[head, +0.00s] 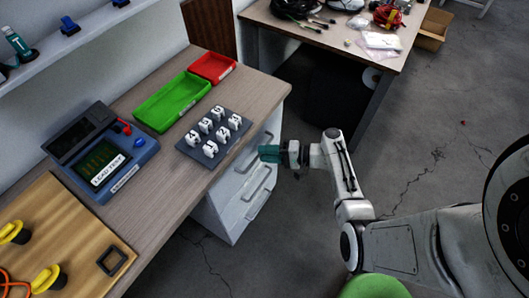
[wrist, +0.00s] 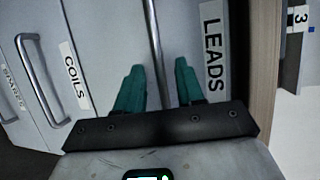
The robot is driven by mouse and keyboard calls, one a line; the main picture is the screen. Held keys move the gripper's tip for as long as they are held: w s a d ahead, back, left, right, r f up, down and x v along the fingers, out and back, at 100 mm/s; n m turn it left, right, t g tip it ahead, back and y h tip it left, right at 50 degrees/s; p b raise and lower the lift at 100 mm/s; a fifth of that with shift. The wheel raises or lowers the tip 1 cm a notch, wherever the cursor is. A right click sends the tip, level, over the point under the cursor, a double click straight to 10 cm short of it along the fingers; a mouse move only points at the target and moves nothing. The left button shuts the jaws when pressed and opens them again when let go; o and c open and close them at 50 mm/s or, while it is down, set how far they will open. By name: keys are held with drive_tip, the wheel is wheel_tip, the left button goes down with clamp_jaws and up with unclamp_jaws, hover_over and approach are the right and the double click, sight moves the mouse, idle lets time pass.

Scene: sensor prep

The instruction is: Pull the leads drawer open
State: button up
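The leads drawer is the top drawer of a white cabinet, beside the table edge in the wrist view. Its front bears a LEADS label (wrist: 213,50). Its metal handle (wrist: 154,40) runs as a bar near the middle of that view. My gripper (wrist: 158,66) has its two teal fingers spread, one on each side of the handle bar; I see no firm grip on it. In the head view my gripper (head: 264,153) is at the upper part of the cabinet front and hides part of it. The drawer front looks closed.
The COILS drawer (wrist: 85,85) has its own handle (wrist: 40,75); another drawer lies beyond it. The white cabinet (head: 228,205) stands under a wooden bench (head: 262,90) holding a numbered block, trays and a tester. A second table (head: 345,45) stands behind. Floor right of the cabinet is clear.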

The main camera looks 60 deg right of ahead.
drive_tip(key=shift+w+a+f, duration=0.1)
drive_tip(key=shift+w+a, duration=0.1)
drive_tip(key=shift+w, duration=0.25)
clamp_jaws()
idle(0.5)
